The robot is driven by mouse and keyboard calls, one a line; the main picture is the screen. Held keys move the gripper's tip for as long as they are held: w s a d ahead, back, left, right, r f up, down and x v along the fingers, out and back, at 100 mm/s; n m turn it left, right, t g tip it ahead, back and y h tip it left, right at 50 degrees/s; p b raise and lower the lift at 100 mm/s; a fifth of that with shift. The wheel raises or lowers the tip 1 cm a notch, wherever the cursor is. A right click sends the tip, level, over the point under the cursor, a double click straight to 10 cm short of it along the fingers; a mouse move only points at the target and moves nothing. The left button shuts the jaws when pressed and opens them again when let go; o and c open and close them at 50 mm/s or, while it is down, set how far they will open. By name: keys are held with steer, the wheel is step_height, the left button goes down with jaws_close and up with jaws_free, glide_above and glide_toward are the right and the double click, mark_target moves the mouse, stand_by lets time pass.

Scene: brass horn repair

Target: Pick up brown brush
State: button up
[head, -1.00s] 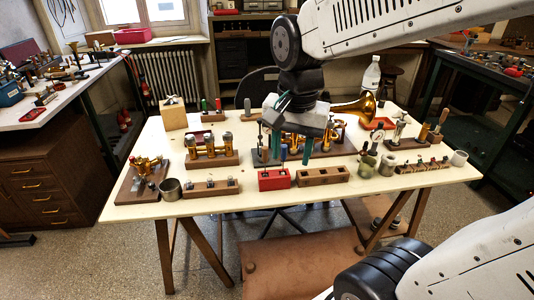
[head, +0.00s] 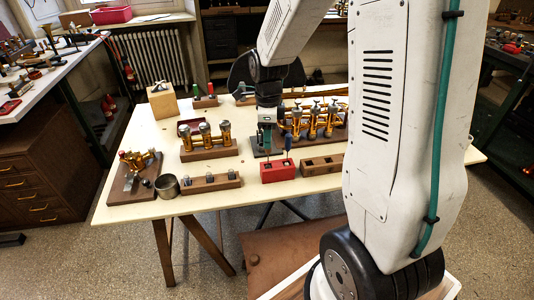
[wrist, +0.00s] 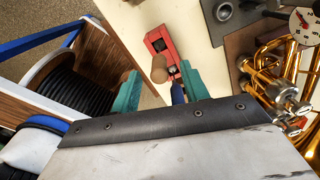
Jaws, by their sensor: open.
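A red block holder (head: 278,170) stands near the front edge of the table and also shows in the wrist view (wrist: 153,42). In the wrist view, a brown rounded handle end (wrist: 159,68), which looks like the brown brush, shows at the red holder between my two teal fingers. A blue handle (wrist: 178,92) is beside it, close to the right finger. My gripper (wrist: 160,76) is open, with its fingers apart around the brown end; I cannot tell if they touch it. In the head view my gripper (head: 267,145) is above the red holder and hides the brush.
A wooden block with holes (head: 322,165) is right of the holder. Brass valves (head: 314,122) stand behind it. A valve rack (head: 208,147), a wooden strip (head: 211,183) and a metal cup (head: 167,186) are to the left. My arm hides the table's right side.

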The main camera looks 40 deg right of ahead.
mark_target(268, 153)
step_height(268, 153, down, 3)
steer(key=shift+f, duration=0.2)
jaws_close()
steer(key=shift+r, duration=6.25)
